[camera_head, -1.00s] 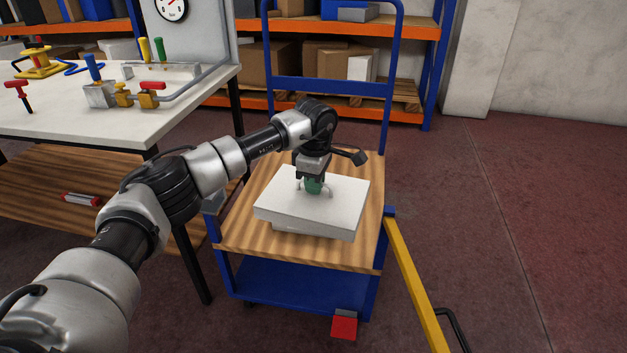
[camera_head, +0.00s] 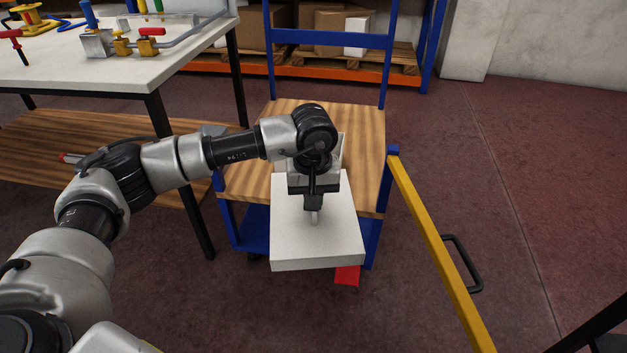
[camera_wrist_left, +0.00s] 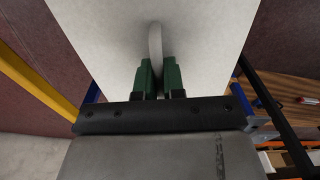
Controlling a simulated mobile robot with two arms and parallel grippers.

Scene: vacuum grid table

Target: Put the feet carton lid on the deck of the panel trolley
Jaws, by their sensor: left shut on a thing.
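The feet carton lid (camera_head: 318,245) is a white slab with a small upright handle on top. My left gripper (camera_head: 314,205) is shut on that handle; in the left wrist view the green fingers (camera_wrist_left: 157,78) close on the lid's handle (camera_wrist_left: 155,42). The lid hangs over the front edge of the wooden deck (camera_head: 362,130) of the blue panel trolley (camera_head: 330,38), reaching out beyond it. A pale open-looking carton (camera_head: 342,152) stands on the deck behind my wrist, mostly hidden. My right gripper is not in view.
A yellow bar (camera_head: 435,245) slopes down beside the trolley's right side. A white-topped table (camera_head: 60,70) with clamps and pipe stands at the left. A red pedal-like part (camera_head: 347,276) shows below the lid. The deck's back and left are bare.

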